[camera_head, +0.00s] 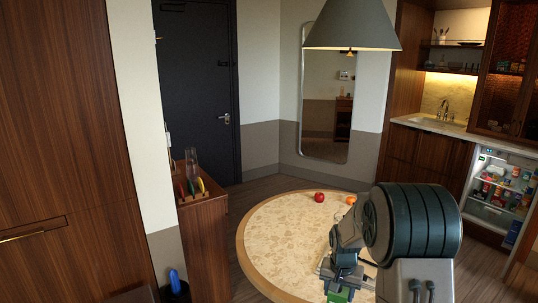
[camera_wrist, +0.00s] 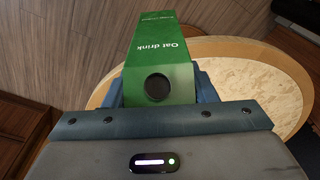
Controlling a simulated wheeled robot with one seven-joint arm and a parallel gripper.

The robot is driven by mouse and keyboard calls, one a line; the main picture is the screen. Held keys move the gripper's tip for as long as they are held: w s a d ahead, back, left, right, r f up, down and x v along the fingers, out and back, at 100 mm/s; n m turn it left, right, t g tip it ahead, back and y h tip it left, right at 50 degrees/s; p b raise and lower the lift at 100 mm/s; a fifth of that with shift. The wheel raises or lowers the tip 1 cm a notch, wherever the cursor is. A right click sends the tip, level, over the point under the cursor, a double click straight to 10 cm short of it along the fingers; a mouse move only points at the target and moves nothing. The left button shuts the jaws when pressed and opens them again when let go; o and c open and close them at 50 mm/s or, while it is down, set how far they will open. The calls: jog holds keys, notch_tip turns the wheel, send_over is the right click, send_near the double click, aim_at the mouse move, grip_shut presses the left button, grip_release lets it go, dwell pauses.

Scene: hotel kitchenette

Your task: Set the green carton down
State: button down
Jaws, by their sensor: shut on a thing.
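The green carton, marked "Oat drink", shows in the wrist view (camera_wrist: 165,52) with a dark round cap facing the camera. In the head view only a small green part of it (camera_head: 340,296) shows at the bottom edge. My gripper (camera_head: 343,278) is shut on the carton, with blue-grey fingers on both its sides in the wrist view (camera_wrist: 160,90). In the head view my gripper is at the near part of the round table (camera_head: 262,240). In the wrist view the table's rim lies behind and to the right of the carton. I cannot tell whether the carton touches anything below.
A red apple (camera_head: 319,197) and an orange fruit (camera_head: 351,200) lie on the table's far side; its left half is clear. A lamp (camera_head: 352,25) hangs above. A wooden cabinet (camera_head: 203,240) stands left. An open, stocked fridge (camera_head: 500,190) is at right.

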jog(key=s+a+f+n, duration=0.4)
jog(key=s+a+f, duration=0.1)
jog(key=s+f, duration=0.2)
jog(key=shift+f+n+y, duration=0.2)
jog(key=shift+n+y, duration=0.1)
